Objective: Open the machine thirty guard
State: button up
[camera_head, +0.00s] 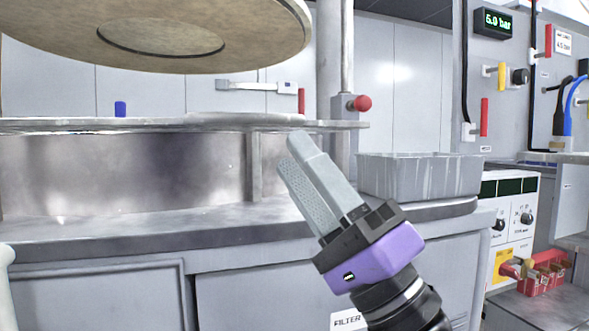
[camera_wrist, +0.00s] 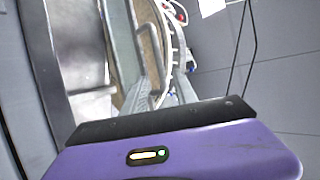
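No label reading thirty shows, and I cannot tell which part is the guard. The machine in the head view has a grey deck edge (camera_head: 60,125) above a shiny metal recess (camera_head: 110,175). A large tan disc (camera_head: 230,30) hangs over it at the upper left. My gripper (camera_head: 291,153) is in front of the deck, tilted up and left, with nothing held. Its two grey fingers look close together, apparently shut. In the wrist view, the fingertips (camera_wrist: 175,92) point at a curved pale rim (camera_wrist: 166,45) and a grey bent bar (camera_wrist: 145,50); contact is unclear.
A grey bin (camera_head: 420,175) stands on the counter right of my gripper. A post with a red button (camera_head: 361,103) rises behind. A red-ended lever (camera_head: 301,100) and a blue peg (camera_head: 120,109) are at the back. A control box (camera_head: 510,215) stands at right.

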jog(key=shift+s+d+f+b, duration=0.1)
jog(key=shift+d+f+b, duration=0.2)
jog(key=shift+f+b, duration=0.35)
